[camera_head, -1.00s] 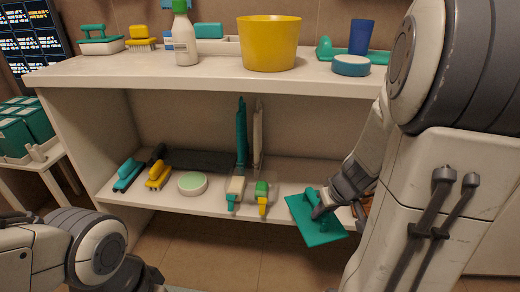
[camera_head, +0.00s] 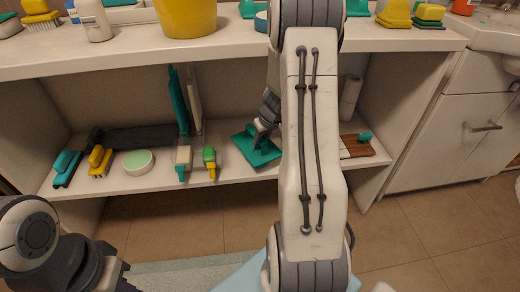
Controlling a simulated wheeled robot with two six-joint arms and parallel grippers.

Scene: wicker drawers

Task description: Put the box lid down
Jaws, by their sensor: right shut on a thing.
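The box lid, a teal square plate (camera_head: 250,157), is at the lower shelf (camera_head: 220,172), right of the green-and-yellow brush. My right gripper (camera_head: 262,140) is shut on it from above. The lid is tilted slightly in the view; I cannot tell whether it touches the shelf. My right arm hides the shelf just right of the lid. My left gripper (camera_head: 112,275) is low at the bottom left, apart from the shelf; its jaw opening is unclear.
Brushes (camera_head: 182,160), a green-topped round tub (camera_head: 139,162) and a black item (camera_head: 135,138) lie left of the lid. A brown wooden piece (camera_head: 357,147) lies right of my arm. The upper shelf holds a yellow bucket (camera_head: 186,16) and a white bottle (camera_head: 93,20).

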